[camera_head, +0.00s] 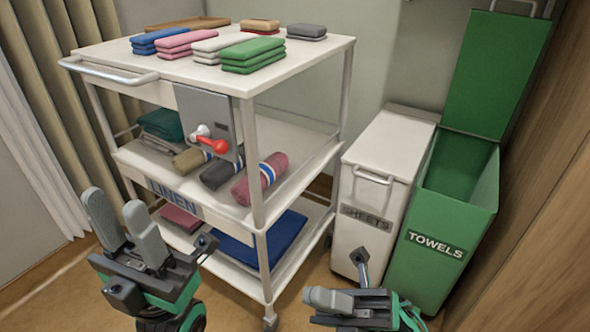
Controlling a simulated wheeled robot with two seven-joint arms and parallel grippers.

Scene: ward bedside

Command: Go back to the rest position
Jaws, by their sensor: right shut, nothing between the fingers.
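My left gripper (117,208) is at the lower left, in front of the linen cart. Its two grey fingers point up and stand apart, with nothing between them. My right gripper (314,297) is at the bottom, right of the cart and in front of the white bin. Its fingers lie together, pointing left, and hold nothing. Neither gripper visibly touches the cart or the bins.
The white linen cart (342,62) carries folded cloths (253,54) on top and rolled towels (260,178) on its middle shelf. A red-handled lever (210,144) is on its panel. Right stand a closed white SHEETS bin (385,150) and an open green TOWELS bin (424,270).

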